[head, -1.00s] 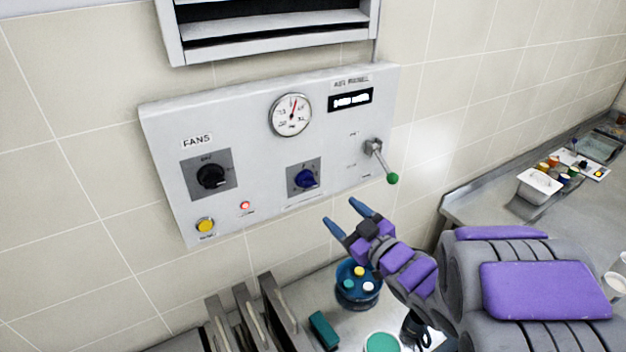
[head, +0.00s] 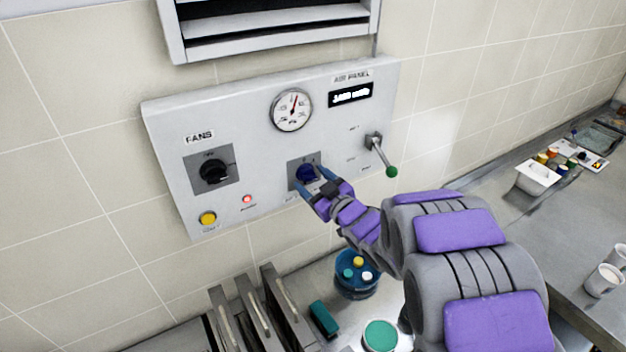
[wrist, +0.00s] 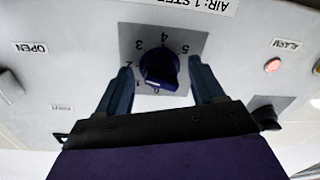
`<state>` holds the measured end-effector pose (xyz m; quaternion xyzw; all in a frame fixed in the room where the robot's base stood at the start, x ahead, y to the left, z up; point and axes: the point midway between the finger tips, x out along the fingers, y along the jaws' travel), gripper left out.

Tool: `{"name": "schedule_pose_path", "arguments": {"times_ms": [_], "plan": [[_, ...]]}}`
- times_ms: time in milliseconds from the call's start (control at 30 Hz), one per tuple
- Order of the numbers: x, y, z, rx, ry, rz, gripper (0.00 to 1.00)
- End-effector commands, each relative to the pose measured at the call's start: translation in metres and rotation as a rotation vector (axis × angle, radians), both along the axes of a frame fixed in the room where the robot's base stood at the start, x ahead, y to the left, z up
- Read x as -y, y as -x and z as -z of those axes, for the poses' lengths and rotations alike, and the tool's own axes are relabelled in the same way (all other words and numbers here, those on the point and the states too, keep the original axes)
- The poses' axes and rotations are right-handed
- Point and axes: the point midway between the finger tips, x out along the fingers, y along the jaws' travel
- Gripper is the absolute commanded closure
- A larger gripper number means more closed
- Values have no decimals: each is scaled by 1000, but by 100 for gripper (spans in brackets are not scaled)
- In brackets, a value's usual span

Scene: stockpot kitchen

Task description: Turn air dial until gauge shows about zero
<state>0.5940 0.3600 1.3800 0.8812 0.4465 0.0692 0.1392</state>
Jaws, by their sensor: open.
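The blue air dial (head: 307,174) sits on a grey square plate low in the middle of the wall panel (head: 265,160). In the wrist view the dial (wrist: 160,68) shows upside down, with numbers around it. The round gauge (head: 292,110) is above the dial, its red needle pointing up and slightly right; its figures are too small to read. My gripper (head: 316,180) is open at the dial. In the wrist view its fingers (wrist: 166,90) stand on either side of the dial, with a gap visible on each side.
A black fans knob (head: 213,171), a yellow button (head: 208,218) and a lit red alarm lamp (head: 247,199) are to the left. A lever with a green ball (head: 391,171) is to the right. A blue tub (head: 356,275) stands on the counter below.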

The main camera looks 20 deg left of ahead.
Motion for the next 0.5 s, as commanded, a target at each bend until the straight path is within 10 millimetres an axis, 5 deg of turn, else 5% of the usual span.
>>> {"name": "schedule_pose_path", "arguments": {"times_ms": [300,500], "plan": [[-1,-1,0,0,0,0,32],[-1,-1,0,0,0,0,50]]}}
